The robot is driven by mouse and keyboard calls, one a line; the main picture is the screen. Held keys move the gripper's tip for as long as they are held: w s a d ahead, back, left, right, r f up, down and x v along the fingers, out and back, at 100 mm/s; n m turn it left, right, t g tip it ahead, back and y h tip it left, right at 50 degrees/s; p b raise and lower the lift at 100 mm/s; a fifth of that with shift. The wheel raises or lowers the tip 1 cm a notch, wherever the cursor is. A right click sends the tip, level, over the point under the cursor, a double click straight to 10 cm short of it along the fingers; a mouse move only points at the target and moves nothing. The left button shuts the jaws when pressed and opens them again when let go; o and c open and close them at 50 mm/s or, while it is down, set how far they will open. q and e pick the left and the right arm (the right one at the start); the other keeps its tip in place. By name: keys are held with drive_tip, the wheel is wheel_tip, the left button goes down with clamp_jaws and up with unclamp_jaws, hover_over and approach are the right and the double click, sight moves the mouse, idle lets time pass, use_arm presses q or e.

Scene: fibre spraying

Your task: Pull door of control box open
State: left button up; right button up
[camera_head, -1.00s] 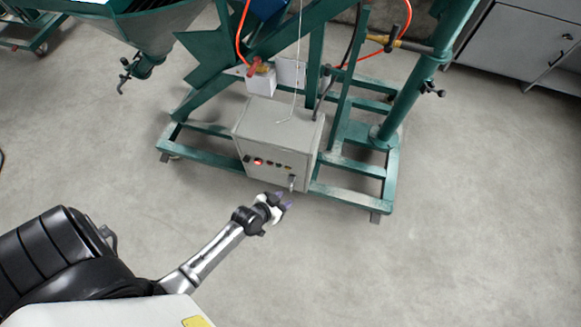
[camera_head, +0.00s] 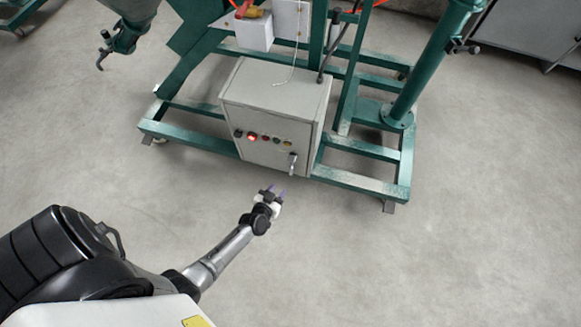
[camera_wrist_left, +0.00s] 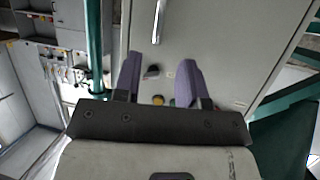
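The grey control box (camera_head: 272,88) stands on a green frame, its front door (camera_head: 262,148) looking flush and shut. The door carries several coloured knobs or lights and a silver handle (camera_head: 292,163) at its lower right. In the left wrist view the handle (camera_wrist_left: 158,22) shows beyond the fingertips, roughly in line with the gap between them. My left gripper (camera_head: 271,190) is in front of the door, below and left of the handle in the head view, apart from it. Its two purple fingers (camera_wrist_left: 161,60) are spread with nothing between them. My right gripper is not in view.
The green frame's lower rail (camera_head: 360,185) runs out to the right of the box. A green post (camera_head: 425,75) stands at right, and a hopper outlet (camera_head: 125,38) at upper left. The concrete floor in front is clear.

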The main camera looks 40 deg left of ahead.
sight(291, 172)
use_arm(q)
drive_tip(key=shift+b+x, duration=3.2)
drive_tip(key=shift+x, duration=2.75)
drive_tip(key=shift+w+r, duration=0.1)
drive_tip(key=shift+r, duration=0.05)
clamp_jaws()
